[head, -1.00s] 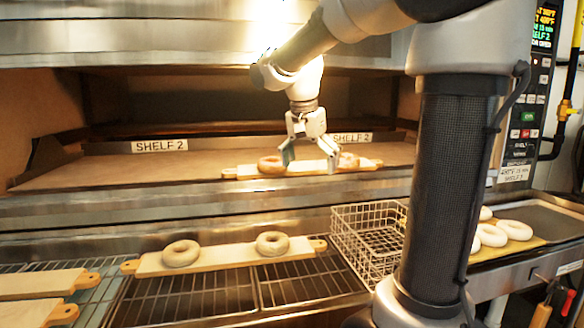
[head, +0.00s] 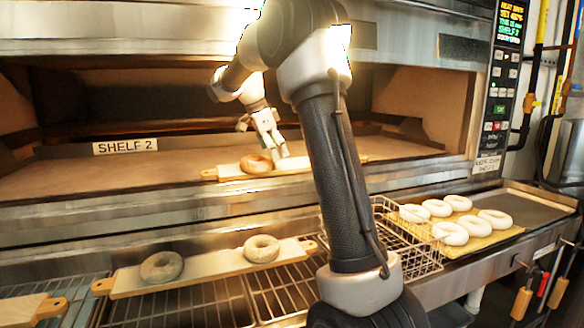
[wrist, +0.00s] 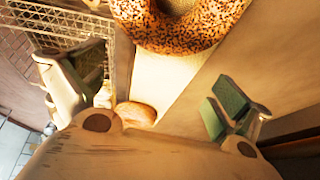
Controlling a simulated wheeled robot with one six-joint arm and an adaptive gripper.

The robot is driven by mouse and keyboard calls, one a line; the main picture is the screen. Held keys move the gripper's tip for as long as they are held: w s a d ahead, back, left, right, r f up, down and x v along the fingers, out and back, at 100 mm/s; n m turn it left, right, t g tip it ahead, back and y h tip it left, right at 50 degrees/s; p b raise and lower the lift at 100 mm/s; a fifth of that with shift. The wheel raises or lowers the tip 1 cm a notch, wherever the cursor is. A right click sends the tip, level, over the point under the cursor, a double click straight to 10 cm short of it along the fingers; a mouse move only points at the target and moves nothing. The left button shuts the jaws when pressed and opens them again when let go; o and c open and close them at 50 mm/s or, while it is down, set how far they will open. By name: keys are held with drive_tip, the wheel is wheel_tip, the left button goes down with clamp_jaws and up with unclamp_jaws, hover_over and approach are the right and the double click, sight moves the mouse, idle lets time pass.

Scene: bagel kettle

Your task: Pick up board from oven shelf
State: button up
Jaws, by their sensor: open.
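A pale wooden board (head: 296,164) with rounded handles lies on the oven shelf in the head view. A browned bagel (head: 256,165) sits on its left part; my arm hides part of its right side. My gripper (head: 263,139) is open and tilted by the board, near the browned bagel. Its spread fingers also show in the wrist view (wrist: 150,90). I cannot tell whether they touch the board.
Another board (head: 215,270) with two bagels lies on the wire rack in front of the oven. A wire basket (head: 412,250) stands right of my arm, beside a tray of several pale bagels (head: 452,232). The oven shelf left of the board is clear.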

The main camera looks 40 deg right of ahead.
sight(293, 163)
drive_tip(key=d, duration=0.4)
drive_tip(key=x, duration=0.5)
drive_tip(key=shift+d, duration=0.4)
drive_tip(key=shift+c, duration=0.4)
drive_tip(key=c, duration=1.2)
drive_tip(key=shift+r, duration=0.1)
